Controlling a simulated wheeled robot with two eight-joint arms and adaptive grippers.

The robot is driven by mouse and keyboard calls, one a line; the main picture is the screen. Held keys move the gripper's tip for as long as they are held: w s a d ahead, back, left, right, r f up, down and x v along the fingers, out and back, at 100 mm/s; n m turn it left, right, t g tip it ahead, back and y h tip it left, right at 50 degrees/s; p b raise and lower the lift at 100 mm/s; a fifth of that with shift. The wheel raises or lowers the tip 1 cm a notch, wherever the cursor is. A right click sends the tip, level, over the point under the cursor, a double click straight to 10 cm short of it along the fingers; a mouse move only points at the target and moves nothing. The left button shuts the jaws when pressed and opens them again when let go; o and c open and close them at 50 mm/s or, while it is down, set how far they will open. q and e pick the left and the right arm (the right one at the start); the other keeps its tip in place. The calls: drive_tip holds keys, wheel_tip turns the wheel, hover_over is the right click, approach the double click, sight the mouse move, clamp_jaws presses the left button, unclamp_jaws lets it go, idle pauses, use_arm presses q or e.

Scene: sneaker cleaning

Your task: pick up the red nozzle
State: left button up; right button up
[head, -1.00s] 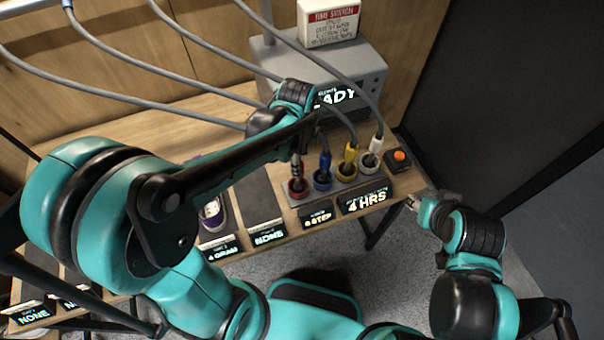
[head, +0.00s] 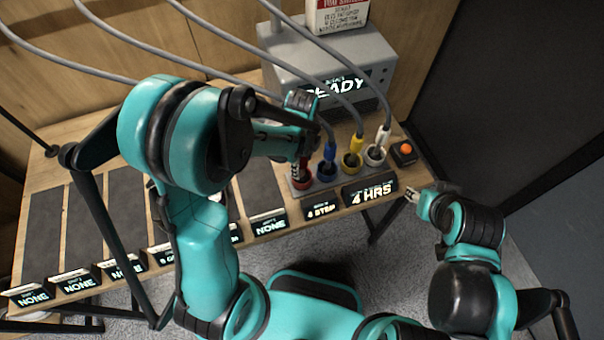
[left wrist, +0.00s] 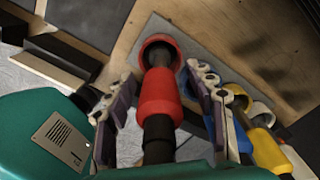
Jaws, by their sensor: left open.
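The red nozzle (left wrist: 158,93) stands in its red ring holder (left wrist: 158,42) in the left wrist view, joined to a dark hose. In the head view the red nozzle (head: 304,168) is partly hidden by my left arm. My left gripper (left wrist: 162,84) is open, with one finger on each side of the red nozzle; I see no clear contact. In the head view my right gripper (head: 412,195) is off the table's right front edge, away from the nozzles; its jaw state is unclear.
The blue (head: 329,155), yellow (head: 356,143) and white (head: 382,137) nozzles stand in a row to the right of the red one. A grey machine (head: 345,65) reading READY is behind. An orange button (head: 405,148) is at the right. Hoses run overhead.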

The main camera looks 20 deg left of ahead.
use_arm(q)
clamp_jaws()
drive_tip(key=shift+r, duration=0.15)
